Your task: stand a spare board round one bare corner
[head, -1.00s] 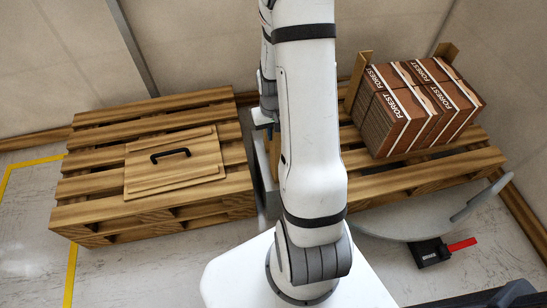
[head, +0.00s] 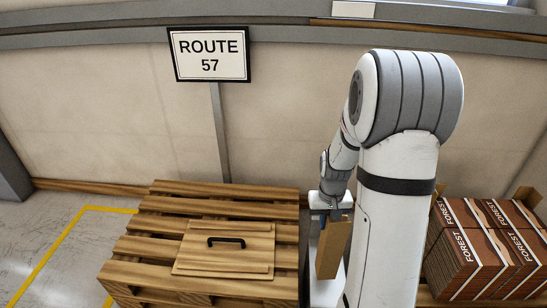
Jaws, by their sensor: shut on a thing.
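My gripper (head: 331,207) is shut on a tan wooden corner board (head: 333,248), which hangs nearly upright below it. They are between the left pallet and the carton stack, left of my upright arm. The stack of brown FOREST cartons (head: 478,252) is at the right edge, partly cut off. One board (head: 438,192) stands at its far left corner and another (head: 527,196) at its far right. The near left corner shows bare carton. The near right corner is out of view. The gripper's fingers are small and partly hidden.
A wooden pallet (head: 150,250) at left carries a flat wooden panel (head: 195,250) with a black handle (head: 227,242). Yellow tape (head: 52,253) marks open floor at far left. My arm hides part of the stack's left side.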

